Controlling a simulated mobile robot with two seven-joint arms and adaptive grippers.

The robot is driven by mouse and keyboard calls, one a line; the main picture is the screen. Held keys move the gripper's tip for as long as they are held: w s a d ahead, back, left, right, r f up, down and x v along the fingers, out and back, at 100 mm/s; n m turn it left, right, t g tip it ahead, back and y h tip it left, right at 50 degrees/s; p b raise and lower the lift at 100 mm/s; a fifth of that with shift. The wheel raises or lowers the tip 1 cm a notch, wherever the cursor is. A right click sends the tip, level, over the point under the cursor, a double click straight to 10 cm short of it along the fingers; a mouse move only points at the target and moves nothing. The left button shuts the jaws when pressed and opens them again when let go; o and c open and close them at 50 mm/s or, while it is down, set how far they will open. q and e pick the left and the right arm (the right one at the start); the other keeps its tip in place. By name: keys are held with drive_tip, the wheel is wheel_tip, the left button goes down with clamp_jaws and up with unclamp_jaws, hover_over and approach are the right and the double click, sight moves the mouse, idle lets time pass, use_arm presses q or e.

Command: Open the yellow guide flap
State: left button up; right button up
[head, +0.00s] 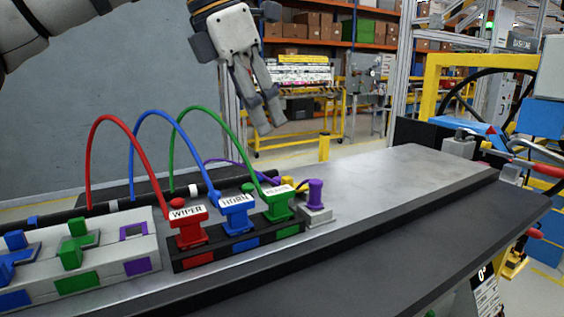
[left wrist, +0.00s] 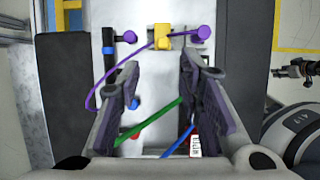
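The yellow guide flap (left wrist: 162,38) shows in the left wrist view as a small yellow block on the light panel, beside a purple round-headed plug (left wrist: 202,33). A thin purple cable runs to this spot. My left gripper (head: 268,122) hangs above and behind the panel, fingers pointing down, touching nothing. In the left wrist view its two fingers (left wrist: 150,72) stand wide apart with nothing gripped. I see no right gripper.
Red (head: 188,227), blue (head: 237,212) and green (head: 279,202) labelled plugs sit in a black block, their cables arching high behind. A white block (head: 140,262) with coloured pieces stands at left. The panel's right part (head: 400,178) is bare.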

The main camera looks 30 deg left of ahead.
sight(287, 177)
use_arm(q)
drive_tip(key=x, duration=1.1)
drive_tip(key=shift+s+d+f, duration=0.15)
drive_tip(key=shift+s, duration=0.05)
drive_tip(key=shift+c, duration=0.3)
clamp_jaws()
